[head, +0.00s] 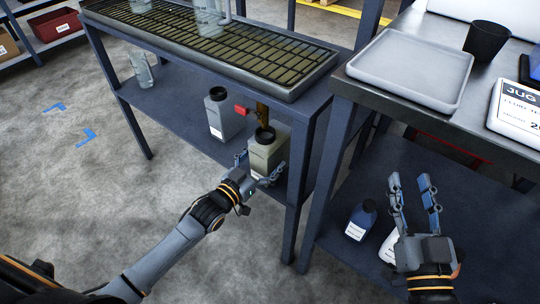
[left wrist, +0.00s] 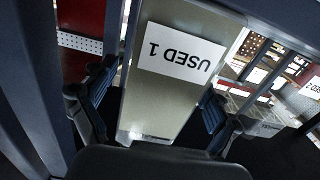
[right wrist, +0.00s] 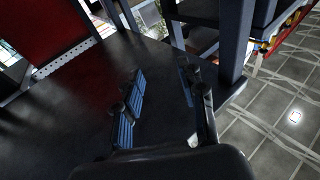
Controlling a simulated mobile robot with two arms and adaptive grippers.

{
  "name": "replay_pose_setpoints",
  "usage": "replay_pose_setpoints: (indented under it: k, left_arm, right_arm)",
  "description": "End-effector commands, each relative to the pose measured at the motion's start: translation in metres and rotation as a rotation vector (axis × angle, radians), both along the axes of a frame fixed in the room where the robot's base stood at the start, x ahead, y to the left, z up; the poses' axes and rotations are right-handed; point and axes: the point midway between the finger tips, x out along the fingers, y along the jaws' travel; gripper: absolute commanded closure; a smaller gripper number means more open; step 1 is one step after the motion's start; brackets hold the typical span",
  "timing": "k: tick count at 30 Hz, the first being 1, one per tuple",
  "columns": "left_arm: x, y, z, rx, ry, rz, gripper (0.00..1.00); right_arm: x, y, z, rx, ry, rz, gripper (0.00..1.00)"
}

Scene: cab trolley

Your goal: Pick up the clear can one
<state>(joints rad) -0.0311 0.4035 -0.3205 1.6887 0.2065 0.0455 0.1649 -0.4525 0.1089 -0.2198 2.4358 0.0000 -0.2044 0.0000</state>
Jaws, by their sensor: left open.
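A beige-grey can (head: 266,155) with a dark cap stands on the lower shelf of the grated trolley. In the left wrist view this can (left wrist: 160,100) bears an upside-down label reading "USED 1". My left gripper (head: 258,168) is open, one finger on each side of the can; I cannot tell whether they touch it. A grey can (head: 217,113) with a dark cap stands behind and left of it, its label unreadable in the head view. I cannot see any label reading "clear". My right gripper (head: 411,184) is open and empty over the right-hand bench's lower shelf.
A shelf post (head: 298,190) stands just right of the beige can. A glass vessel (head: 143,70) is at the shelf's left end. A grey tray (head: 412,70) lies on the bench above.

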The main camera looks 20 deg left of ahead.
Motion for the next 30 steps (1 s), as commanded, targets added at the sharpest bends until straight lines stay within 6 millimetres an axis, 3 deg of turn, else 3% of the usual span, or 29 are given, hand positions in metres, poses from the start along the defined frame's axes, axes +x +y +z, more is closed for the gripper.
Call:
replay_pose_setpoints:
  k: [6,15,27,30]
  left_arm:
    - [0.018,-0.007,-0.001,0.000,0.000,0.000,0.11]
    - [0.020,-0.008,0.000,0.000,0.001,0.000,0.11]
    - [0.020,-0.008,0.000,0.000,0.001,0.000,0.93]
    - [0.021,-0.008,0.004,-0.002,-0.009,-0.001,0.95]
  right_arm:
    - [-0.007,0.002,0.027,0.042,-0.155,0.009,0.60]
    - [-0.008,0.002,0.032,0.048,-0.178,0.011,0.60]
    - [-0.008,0.002,0.031,0.048,-0.176,0.010,0.60]
    - [-0.008,0.002,0.031,0.047,-0.176,0.010,0.60]
